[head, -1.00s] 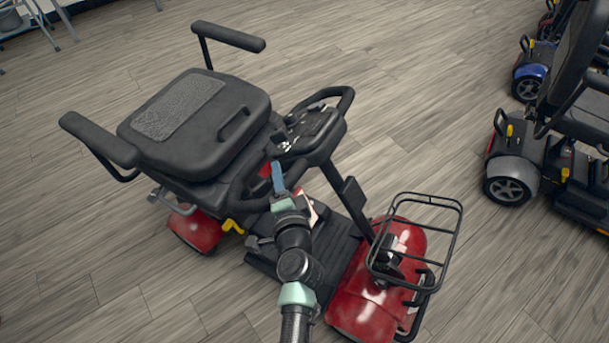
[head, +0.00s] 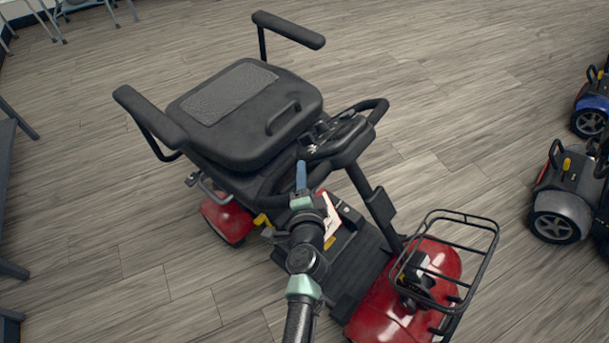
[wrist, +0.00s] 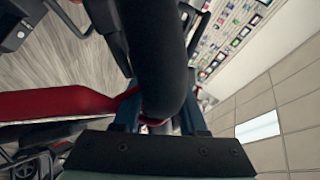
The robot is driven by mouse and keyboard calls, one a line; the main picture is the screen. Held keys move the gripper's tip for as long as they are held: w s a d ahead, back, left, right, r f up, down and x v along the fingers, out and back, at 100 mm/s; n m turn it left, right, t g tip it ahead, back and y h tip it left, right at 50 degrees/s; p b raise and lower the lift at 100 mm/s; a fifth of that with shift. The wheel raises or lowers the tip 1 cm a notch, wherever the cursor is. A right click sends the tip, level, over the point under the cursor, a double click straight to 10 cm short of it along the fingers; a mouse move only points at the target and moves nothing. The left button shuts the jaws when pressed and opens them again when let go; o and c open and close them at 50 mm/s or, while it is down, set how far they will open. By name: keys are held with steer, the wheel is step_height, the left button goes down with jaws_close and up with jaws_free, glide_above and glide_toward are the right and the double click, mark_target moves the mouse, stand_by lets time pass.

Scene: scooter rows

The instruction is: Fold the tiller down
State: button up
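The red and black scooter stands in the middle of the head view. Its tiller (head: 380,206) rises from the red front, leaning towards the seat (head: 235,130), with the looped handlebar (head: 374,108) just right of the seat's front edge. My gripper (head: 301,176) is at the handlebar's near side. In the wrist view a thick black padded bar (wrist: 155,50), seemingly the handlebar grip, runs between my blue fingers (wrist: 160,118) and fills the gap, so they look closed on it. Exact finger contact is partly hidden by the bar. The tiller's fold joint is unclear.
The seat's back lies folded flat, with armrests (head: 290,30) at both sides. A wire basket (head: 445,258) is at the front. Other scooters (head: 565,200) stand at the right edge. Chair legs show at top left. Open wood floor surrounds the scooter.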

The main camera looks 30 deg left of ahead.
steer(key=o, duration=0.4)
steer(key=shift+d, duration=0.1)
steer(key=v, duration=1.3)
